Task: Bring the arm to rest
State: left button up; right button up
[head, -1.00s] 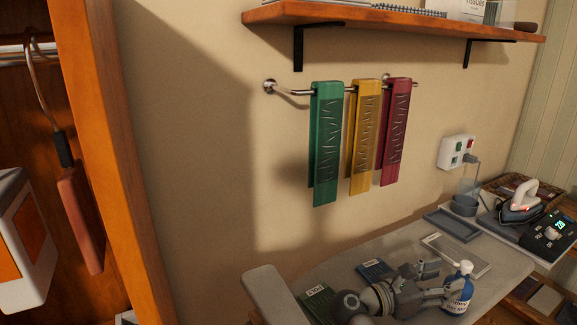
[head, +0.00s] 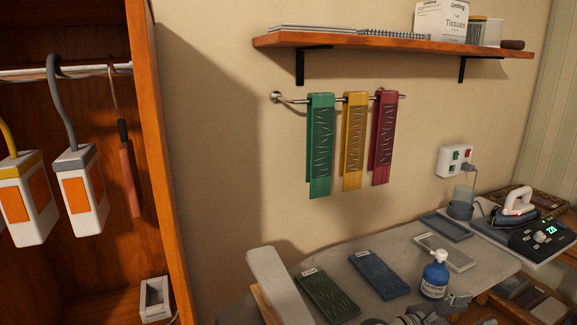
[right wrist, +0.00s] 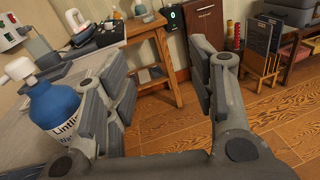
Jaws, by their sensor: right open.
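My right gripper (right wrist: 163,82) is open in the right wrist view, with nothing between its fingers. The blue bottle with a white pump top (right wrist: 52,108) is just left of the left finger, outside the jaws; I cannot tell whether they touch. In the head view only part of the right gripper (head: 440,306) shows at the bottom edge, in front of the blue bottle (head: 434,279). The bottle stands upright on the grey board (head: 345,262). My left gripper is not in view.
A green panel (head: 328,297) and a blue panel (head: 379,275) lie on the board. An iron (head: 519,202) stands at the right. Three coloured strips hang from a rail below the wooden shelf (head: 390,42). The wrist view shows open wooden floor (right wrist: 180,127).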

jog(key=s+a+f+m+y, duration=0.2)
jog(key=s+f+m+y, duration=0.25)
jog(key=f, duration=0.35)
jog(key=s+a+f+m+y, duration=0.2)
jog(key=s+f+m+y, duration=0.15)
jog(key=s+f, duration=0.4)
jog(key=s+a+f+m+y, duration=0.2)
jog(key=s+a+m+y, duration=0.3)
jog(key=s+a, duration=0.2)
jog(key=s+a+f+m+y, duration=0.2)
jog(key=s+a+m+y, duration=0.25)
jog(key=s+a, duration=0.3)
notch_tip(320, 180, down, 25)
jog(key=s+d+g, duration=0.1)
jog(key=s, duration=0.1)
jog(key=s+d+f+g, duration=0.1)
jog(key=s+d+f, duration=0.2)
jog(key=s+f, duration=1.3)
jog(key=shift+s+f+g, duration=0.25)
jog(key=shift+g, duration=0.05)
